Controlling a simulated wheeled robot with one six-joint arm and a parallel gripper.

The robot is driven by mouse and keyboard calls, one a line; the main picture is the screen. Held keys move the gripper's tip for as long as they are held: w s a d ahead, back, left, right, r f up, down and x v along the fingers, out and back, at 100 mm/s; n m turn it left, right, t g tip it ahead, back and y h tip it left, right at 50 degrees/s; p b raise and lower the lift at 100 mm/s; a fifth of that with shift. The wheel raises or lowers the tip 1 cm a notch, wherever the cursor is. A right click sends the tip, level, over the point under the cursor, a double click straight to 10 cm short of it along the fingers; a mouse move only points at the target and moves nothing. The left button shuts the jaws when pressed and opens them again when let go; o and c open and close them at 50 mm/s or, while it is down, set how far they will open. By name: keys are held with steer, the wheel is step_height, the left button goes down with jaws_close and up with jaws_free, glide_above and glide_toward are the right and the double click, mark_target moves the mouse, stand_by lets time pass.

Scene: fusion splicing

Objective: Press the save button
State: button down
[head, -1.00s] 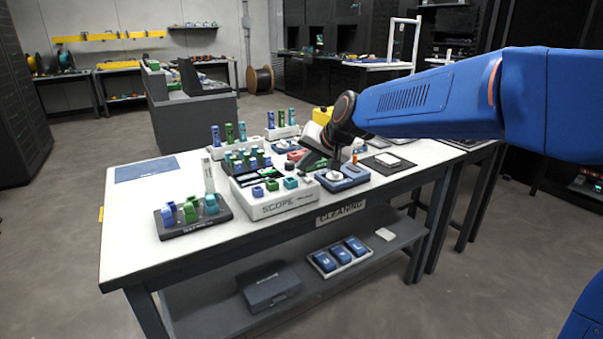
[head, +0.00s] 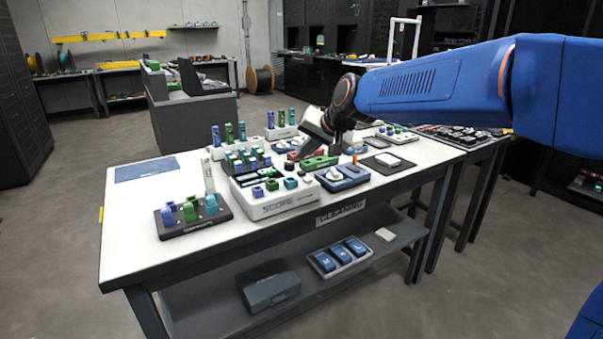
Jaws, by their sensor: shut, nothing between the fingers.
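The scope (head: 285,207) is a white box labelled SCOPE near the front middle of the table in the head view. Purple, green and teal pieces sit along its front top, with a dark lit strip (head: 258,178) behind them. My gripper (head: 299,165) points down and left over the back right part of the scope. It is dark, small and shut, with nothing held. Its tips partly overlap the scope's rear edge, and I cannot tell whether they touch it. I cannot make out a save button at this size.
A green block (head: 320,162) and a blue box with a white knob (head: 344,179) stand right of the scope. A dark tray of coloured pieces (head: 193,217) is at the front left. Upright coloured holders stand behind. The table's left end is mostly clear.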

step_height(320, 180, up, 3)
steer(key=shift+f, duration=0.1)
stand_by(0.6)
steer(key=s+d+f+h, duration=0.1)
steer(key=s+d+f, duration=0.3)
steer(key=s+d, duration=0.5)
steer(key=s+d+f+g+h, duration=0.1)
steer(key=s+d+f+h, duration=0.15)
steer(key=s+d, duration=0.6)
steer(key=s+d+f+h, duration=0.1)
steer(key=s+d+f, duration=0.3)
steer(key=s+d, duration=0.5)
steer(key=s+d+f+n+g+h, duration=0.1)
steer(key=s+d+f, duration=0.4)
steer(key=s+f, duration=0.3)
steer(key=s, duration=0.4)
steer(key=shift+s+d+h, duration=0.1)
steer(key=shift+h, duration=0.15)
